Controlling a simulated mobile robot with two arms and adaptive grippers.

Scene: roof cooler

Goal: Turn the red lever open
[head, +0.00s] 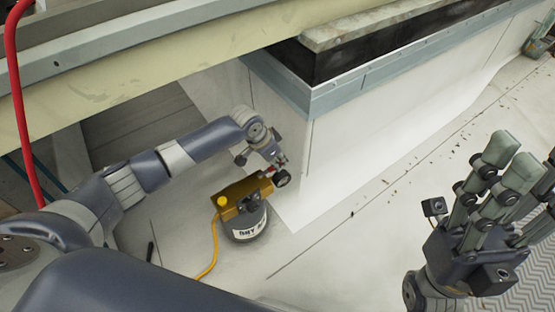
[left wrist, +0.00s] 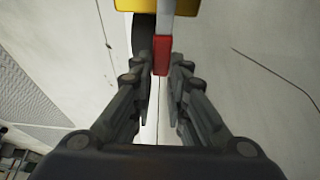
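The red lever (left wrist: 160,54) points toward my left gripper in the left wrist view, with a pale shank running up to a yellow body. In the head view, a small red part (head: 283,161) shows beside my left gripper (head: 268,158). In the left wrist view the left gripper (left wrist: 162,70) is open, its fingers on either side of the lever's red end, with a narrow gap at the right. The yellow box (head: 240,196) sits on a grey canister (head: 247,222) with a white label. My right gripper (head: 524,166) is open and empty at the right.
A yellow hose (head: 212,250) runs from the box along the pale roof floor. A white-walled unit with a grey metal rim (head: 345,96) stands behind. A beige beam (head: 120,84) crosses the upper left, and a red cable (head: 20,105) hangs at far left. The floor between my grippers is clear.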

